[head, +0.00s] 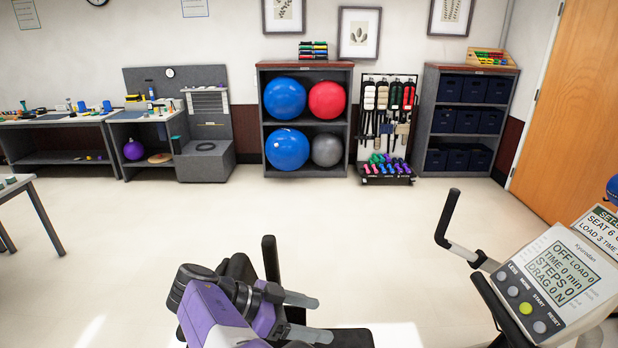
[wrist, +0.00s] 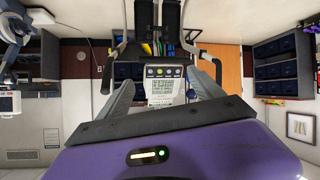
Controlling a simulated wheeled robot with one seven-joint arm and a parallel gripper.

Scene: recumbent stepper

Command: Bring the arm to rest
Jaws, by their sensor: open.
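My gripper (head: 320,319) is at the end of my purple and dark grey arm (head: 228,310), low in the middle of the head view. Its two grey fingers point right and stand apart, with nothing between them. The recumbent stepper's console (head: 563,282) is at the lower right, well apart from the fingertips. Its screen reads OFF, LOAD 0, TIME 0 min, STEPS 0, DRAG 0 N. The wrist view is upside down. There the console (wrist: 165,87) shows beyond the open fingers, in the gap between them.
A black stepper handle (head: 447,217) rises left of the console. A black upright part (head: 270,258) stands just behind my gripper. Shelves with exercise balls (head: 287,98), a dumbbell rack (head: 388,170) and a bin shelf (head: 465,120) line the far wall. The floor (head: 150,240) between is clear.

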